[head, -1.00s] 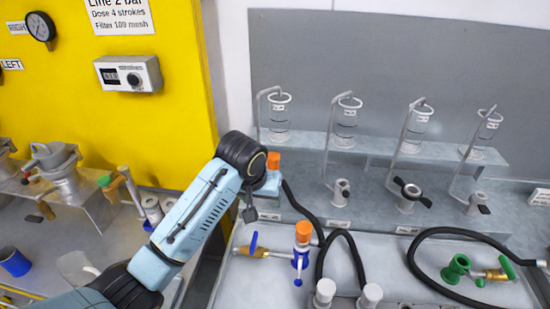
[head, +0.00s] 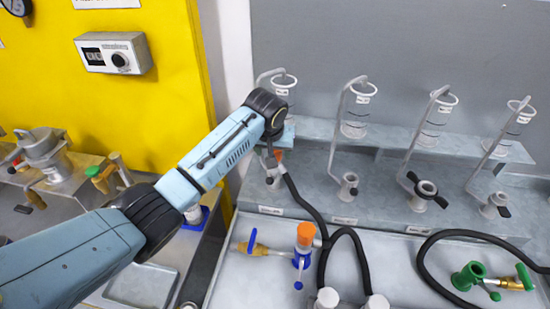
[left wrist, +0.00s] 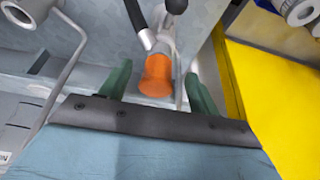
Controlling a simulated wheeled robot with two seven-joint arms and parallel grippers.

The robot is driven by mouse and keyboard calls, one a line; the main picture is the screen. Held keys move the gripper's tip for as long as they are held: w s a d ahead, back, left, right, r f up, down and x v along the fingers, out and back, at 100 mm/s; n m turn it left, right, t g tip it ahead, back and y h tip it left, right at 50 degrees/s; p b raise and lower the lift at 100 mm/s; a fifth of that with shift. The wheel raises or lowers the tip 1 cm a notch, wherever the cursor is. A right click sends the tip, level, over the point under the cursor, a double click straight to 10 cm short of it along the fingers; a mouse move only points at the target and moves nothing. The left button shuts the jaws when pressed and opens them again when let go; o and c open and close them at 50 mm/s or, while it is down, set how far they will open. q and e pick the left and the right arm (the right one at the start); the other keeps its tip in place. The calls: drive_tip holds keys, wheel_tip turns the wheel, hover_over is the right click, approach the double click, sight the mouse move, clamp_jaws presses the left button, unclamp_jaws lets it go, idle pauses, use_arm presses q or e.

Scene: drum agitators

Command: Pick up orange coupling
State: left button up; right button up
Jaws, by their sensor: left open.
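The orange coupling (left wrist: 157,78) is in the left wrist view, at the end of a short grey fitting. It lies between the two green fingers of my left gripper (left wrist: 160,90), which is open, with gaps visible on both sides. In the head view a small part of the orange coupling (head: 279,155) shows below my left wrist, at the upper end of a black hose (head: 303,200). My left gripper's fingers are mostly hidden there by the wrist. My right gripper is not in view.
A second orange cap (head: 306,234) sits on a blue valve (head: 300,261) on the tray (head: 235,290). A grey rack (head: 390,170) with several bent pipes and glass cylinders stands behind. A yellow panel (head: 165,100) rises at the left. A green valve (head: 472,277) lies at the right.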

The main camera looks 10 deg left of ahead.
use_arm(q)
drive_tip(key=shift+w+f, duration=0.15)
drive_tip(key=shift+f, duration=0.15)
drive_tip(key=x, duration=0.3)
drive_tip(key=shift+w, duration=0.15)
drive_tip(key=shift+w+f, duration=0.25)
drive_tip(key=shift+f, duration=0.35)
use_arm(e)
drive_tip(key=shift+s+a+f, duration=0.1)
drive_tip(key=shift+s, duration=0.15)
use_arm(q)
drive_tip(key=c, duration=1.2)
wheel_tip(320, 180, up, 10)
drive_tip(key=shift+r, duration=0.1)
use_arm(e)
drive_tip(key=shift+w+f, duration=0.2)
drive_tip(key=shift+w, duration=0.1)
